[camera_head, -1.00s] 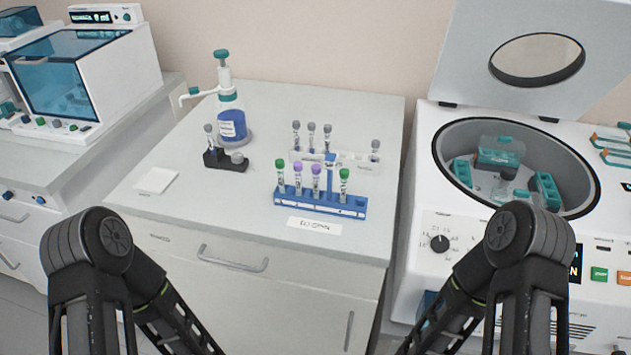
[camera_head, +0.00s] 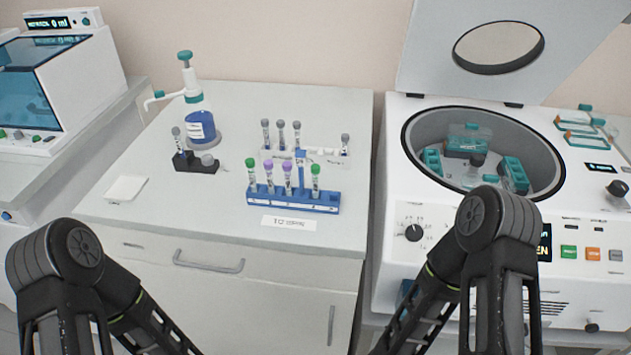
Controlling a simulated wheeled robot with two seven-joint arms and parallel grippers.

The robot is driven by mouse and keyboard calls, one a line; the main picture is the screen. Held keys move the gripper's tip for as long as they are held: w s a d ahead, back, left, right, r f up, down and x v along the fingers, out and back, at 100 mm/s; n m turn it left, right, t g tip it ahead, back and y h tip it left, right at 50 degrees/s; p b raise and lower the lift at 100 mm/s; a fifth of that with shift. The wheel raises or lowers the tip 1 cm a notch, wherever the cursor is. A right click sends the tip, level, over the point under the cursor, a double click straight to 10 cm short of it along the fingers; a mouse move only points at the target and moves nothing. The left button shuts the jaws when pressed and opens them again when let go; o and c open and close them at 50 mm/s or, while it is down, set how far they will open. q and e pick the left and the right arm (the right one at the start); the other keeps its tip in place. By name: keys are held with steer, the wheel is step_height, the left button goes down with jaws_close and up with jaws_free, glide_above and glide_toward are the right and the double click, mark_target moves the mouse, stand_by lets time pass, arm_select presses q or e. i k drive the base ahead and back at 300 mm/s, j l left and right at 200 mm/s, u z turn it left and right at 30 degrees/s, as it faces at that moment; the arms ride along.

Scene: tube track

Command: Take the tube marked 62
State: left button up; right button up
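A blue rack (camera_head: 293,203) stands on the white cabinet top and holds several upright tubes: a green-capped tube at the left (camera_head: 252,175), two purple-capped tubes (camera_head: 277,178) in the middle and a green-capped tube at the right (camera_head: 315,181). A white rack (camera_head: 325,158) behind it holds several grey-capped tubes (camera_head: 281,135). A black holder (camera_head: 190,161) at the left has one grey-capped tube (camera_head: 177,138). The tube markings are too small to read, so I cannot tell which is 62. My two arms show at the bottom corners; neither gripper's fingertips are in the picture.
A blue bottle with a dispenser (camera_head: 203,125) and a white pad (camera_head: 126,188) stand on the cabinet. A label card (camera_head: 289,223) lies before the blue rack. An open centrifuge (camera_head: 410,185) is at the right, a glass-fronted machine (camera_head: 28,85) at the left. The cabinet's front left is clear.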

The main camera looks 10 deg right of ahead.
mark_target(250, 163)
steer(key=z, duration=0.6)
steer(key=k+j+z, duration=0.15)
steer(key=j+z, duration=0.2)
steer(key=k+j+z, duration=0.15)
steer(key=j+z, duration=0.2)
steer(key=k+j+z, duration=0.25)
steer(key=j+z, duration=0.15)
steer(key=k+j, duration=0.5)
steer(key=j+z, duration=0.05)
steer(key=j, duration=0.05)
